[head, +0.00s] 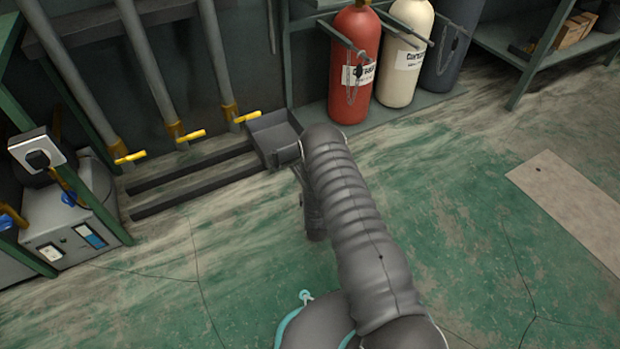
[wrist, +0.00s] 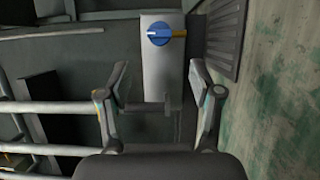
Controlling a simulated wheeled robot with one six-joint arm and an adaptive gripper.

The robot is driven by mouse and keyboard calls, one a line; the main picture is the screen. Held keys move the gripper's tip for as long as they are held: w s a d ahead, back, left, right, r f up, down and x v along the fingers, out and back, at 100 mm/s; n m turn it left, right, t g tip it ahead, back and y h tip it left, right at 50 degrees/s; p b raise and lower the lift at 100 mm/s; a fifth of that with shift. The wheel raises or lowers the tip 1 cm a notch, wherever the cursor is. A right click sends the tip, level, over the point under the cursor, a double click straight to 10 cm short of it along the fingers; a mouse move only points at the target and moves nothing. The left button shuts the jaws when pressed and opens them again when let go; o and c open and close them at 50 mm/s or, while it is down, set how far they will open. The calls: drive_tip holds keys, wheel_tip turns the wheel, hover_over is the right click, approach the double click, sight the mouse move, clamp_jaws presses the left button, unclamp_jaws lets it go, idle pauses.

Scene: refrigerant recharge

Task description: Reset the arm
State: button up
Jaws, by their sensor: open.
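My gripper (wrist: 158,78) shows in the wrist view with its two fingers spread wide apart. Nothing is held between them. A pale grey box with a blue round knob (wrist: 160,33) and a yellow pointer stands beyond the fingertips, in line with the gap. The fingers look apart from the knob. In the head view my grey ribbed arm reaches up the middle of the picture and bends down at its far end. I cannot make out the fingers there.
A red cylinder (head: 354,65), a cream cylinder (head: 405,50) and a dark one (head: 452,45) stand at the back. Pipes with yellow handles (head: 190,135) line the left wall. A grey machine (head: 70,235) stands at left.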

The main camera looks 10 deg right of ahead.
drive_tip(key=shift+s, duration=0.35)
drive_tip(key=shift+w+r, duration=0.1)
drive_tip(key=w+r+m+g+y+p, duration=0.1)
drive_tip(key=w+r+m+g+p, duration=0.15)
drive_tip(key=r, duration=1.25)
drive_tip(key=w+r+m+g+p, duration=0.2)
drive_tip(key=r+m, duration=0.2)
drive_tip(key=r, duration=1.1)
drive_tip(key=s+r+m+g+p, duration=0.1)
drive_tip(key=s+r+m, duration=0.1)
drive_tip(key=s+r, duration=0.55)
drive_tip(key=s+r+m+g+p, duration=0.15)
drive_tip(key=s+r, duration=0.25)
drive_tip(key=r, duration=0.6)
drive_tip(key=s+r+m+g+p, duration=0.1)
drive_tip(key=s+r+m, duration=0.1)
drive_tip(key=s, duration=0.9)
drive_tip(key=s+d+r+m+g+p, duration=0.1)
drive_tip(key=s+r, duration=0.4)
drive_tip(key=s, duration=0.6)
drive_tip(key=s+r+m+g+p, duration=0.1)
drive_tip(key=s+r+m+g, duration=0.2)
drive_tip(key=s, duration=0.9)
drive_tip(key=shift+d+r+m+p, duration=0.3)
drive_tip(key=shift+r+m+p, duration=0.1)
drive_tip(key=shift+m, duration=0.2)
